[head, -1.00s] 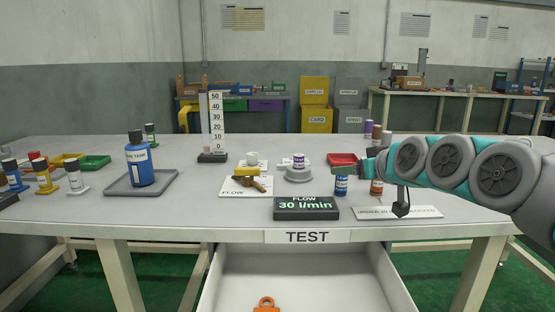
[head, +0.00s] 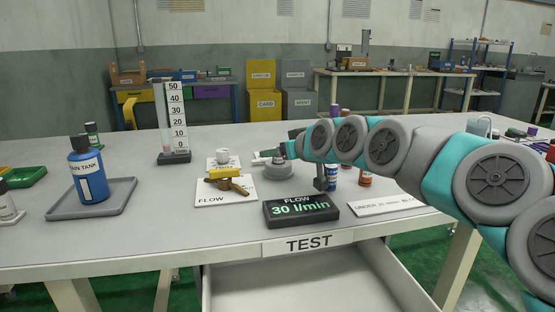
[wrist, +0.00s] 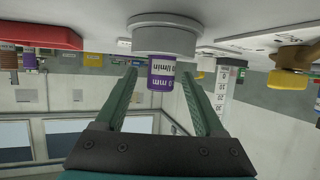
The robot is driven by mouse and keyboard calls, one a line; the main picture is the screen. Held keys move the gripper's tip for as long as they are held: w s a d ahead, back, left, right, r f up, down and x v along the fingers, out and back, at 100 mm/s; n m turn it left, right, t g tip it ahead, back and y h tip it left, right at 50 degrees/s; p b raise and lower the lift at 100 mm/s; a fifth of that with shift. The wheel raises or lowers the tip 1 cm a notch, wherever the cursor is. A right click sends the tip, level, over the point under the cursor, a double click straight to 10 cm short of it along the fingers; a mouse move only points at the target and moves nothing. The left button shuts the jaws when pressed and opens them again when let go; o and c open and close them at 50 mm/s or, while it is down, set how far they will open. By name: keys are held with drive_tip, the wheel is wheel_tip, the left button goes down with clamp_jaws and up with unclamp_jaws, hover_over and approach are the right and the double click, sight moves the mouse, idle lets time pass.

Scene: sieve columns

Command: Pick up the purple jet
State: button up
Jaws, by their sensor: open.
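The purple jet, a small purple cylinder with a white label (wrist: 161,76), sits on a round grey stand (wrist: 164,38). The wrist view is upside down. My gripper (wrist: 158,78) is open, with a green finger on each side of the jet in that picture; I see no contact. In the head view the gripper (head: 275,156) is low over the table at the stand (head: 279,173), and it largely hides the jet there.
A flow display (head: 303,208) stands in front. A blue bottle (head: 92,178) and a graduated column (head: 173,120) are at left. A red tray (wrist: 38,35) shows in the wrist view.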

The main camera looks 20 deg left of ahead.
drive_tip(key=x, duration=0.3)
drive_tip(key=shift+w+a+f, duration=0.1)
drive_tip(key=shift+w+a, duration=0.05)
drive_tip(key=shift+a, duration=0.1)
clamp_jaws()
idle(0.4)
